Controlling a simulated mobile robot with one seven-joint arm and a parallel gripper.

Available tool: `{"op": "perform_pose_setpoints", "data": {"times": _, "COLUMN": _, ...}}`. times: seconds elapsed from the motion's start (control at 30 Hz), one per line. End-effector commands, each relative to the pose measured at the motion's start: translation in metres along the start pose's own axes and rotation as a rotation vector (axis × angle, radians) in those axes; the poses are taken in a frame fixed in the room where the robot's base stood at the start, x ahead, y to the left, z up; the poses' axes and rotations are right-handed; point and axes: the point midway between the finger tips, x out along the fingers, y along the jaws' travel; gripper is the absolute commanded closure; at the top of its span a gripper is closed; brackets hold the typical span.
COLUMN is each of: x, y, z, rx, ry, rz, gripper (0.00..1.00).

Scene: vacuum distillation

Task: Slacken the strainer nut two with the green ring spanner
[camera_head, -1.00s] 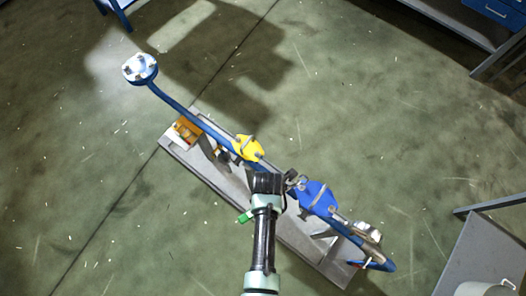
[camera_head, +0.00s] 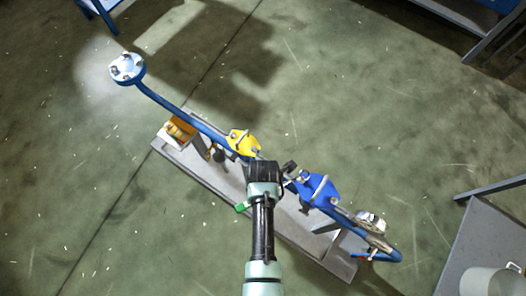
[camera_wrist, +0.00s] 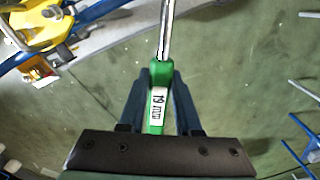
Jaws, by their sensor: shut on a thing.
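My gripper (camera_wrist: 160,90) is shut on the green handle of the ring spanner (camera_wrist: 159,75), which carries a white "19 mm" label. The spanner's metal shaft runs up out of the top of the wrist view, so its ring end is not seen there. In the head view my gripper (camera_head: 265,172) is over the pipe assembly, between a yellow body (camera_head: 242,142) and a blue body (camera_head: 320,190). A bit of green (camera_head: 241,207) shows left of my arm. I cannot make out which fitting is strainer nut two, or whether the spanner touches a nut.
A blue pipe (camera_head: 170,105) runs diagonally above a grey base (camera_head: 180,158), with a flanged end (camera_head: 127,68) at upper left. An orange-and-white box (camera_head: 178,132) sits at the base's left end. A grey table (camera_head: 490,235) with a pale container (camera_head: 492,285) stands at lower right. Open floor surrounds the base.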

Motion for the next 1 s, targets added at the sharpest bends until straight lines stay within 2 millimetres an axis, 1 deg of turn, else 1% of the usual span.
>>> {"op": "perform_pose_setpoints", "data": {"times": 0.03, "x": 0.008, "y": 0.001, "z": 0.0, "rx": 0.0, "ry": -0.001, "rz": 0.001, "gripper": 1.0}}
{"op": "perform_pose_setpoints", "data": {"times": 0.2, "x": 0.022, "y": 0.001, "z": 0.0, "rx": -0.001, "ry": -0.001, "rz": 0.001, "gripper": 1.0}}
{"op": "perform_pose_setpoints", "data": {"times": 0.3, "x": 0.017, "y": 0.001, "z": 0.0, "rx": 0.0, "ry": -0.001, "rz": 0.001, "gripper": 1.0}}
{"op": "perform_pose_setpoints", "data": {"times": 1.0, "x": 0.017, "y": 0.0, "z": 0.0, "rx": 0.0, "ry": -0.001, "rz": 0.001, "gripper": 1.0}}
